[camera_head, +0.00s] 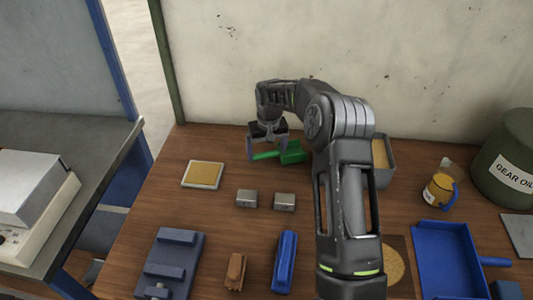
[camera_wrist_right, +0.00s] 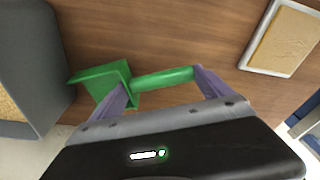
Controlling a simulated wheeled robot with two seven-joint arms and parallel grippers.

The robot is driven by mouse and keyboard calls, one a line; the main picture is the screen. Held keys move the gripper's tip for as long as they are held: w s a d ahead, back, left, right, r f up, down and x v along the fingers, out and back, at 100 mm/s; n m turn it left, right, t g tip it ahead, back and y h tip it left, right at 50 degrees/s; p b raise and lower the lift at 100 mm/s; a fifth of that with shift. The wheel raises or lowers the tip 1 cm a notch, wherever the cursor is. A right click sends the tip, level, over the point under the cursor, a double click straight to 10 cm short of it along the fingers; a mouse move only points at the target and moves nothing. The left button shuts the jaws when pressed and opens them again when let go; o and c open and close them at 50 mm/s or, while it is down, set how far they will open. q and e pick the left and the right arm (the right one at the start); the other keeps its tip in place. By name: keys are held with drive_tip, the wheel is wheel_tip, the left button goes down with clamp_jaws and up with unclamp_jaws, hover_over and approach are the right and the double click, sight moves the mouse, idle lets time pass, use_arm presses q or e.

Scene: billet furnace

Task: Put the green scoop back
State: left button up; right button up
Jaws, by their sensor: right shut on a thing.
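The green scoop (camera_head: 291,153) is at the back of the brown table in the head view, with its handle to the left and its box-shaped head to the right. My right gripper (camera_head: 267,150) is shut on it from above. In the right wrist view the scoop's handle (camera_wrist_right: 163,78) lies lengthwise between the two purple-grey fingers, and its head (camera_wrist_right: 100,82) sticks out past the left finger. Whether the scoop touches the table is hard to tell. My left gripper is not in view.
A grey bin (camera_head: 386,172) with tan grainy contents stands right of the scoop, partly behind my arm. A tan-filled square tray (camera_head: 203,174) lies to the left.

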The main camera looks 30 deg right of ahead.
drive_tip(key=shift+f, duration=0.4)
drive_tip(key=shift+f, duration=0.15)
drive_tip(key=o, duration=1.5)
drive_tip(key=shift+o, duration=0.2)
wheel_tip(320, 180, up, 12)
drive_tip(key=s, duration=0.1)
drive_tip(key=shift+s+a, duration=0.2)
drive_tip(key=shift+s, duration=0.1)
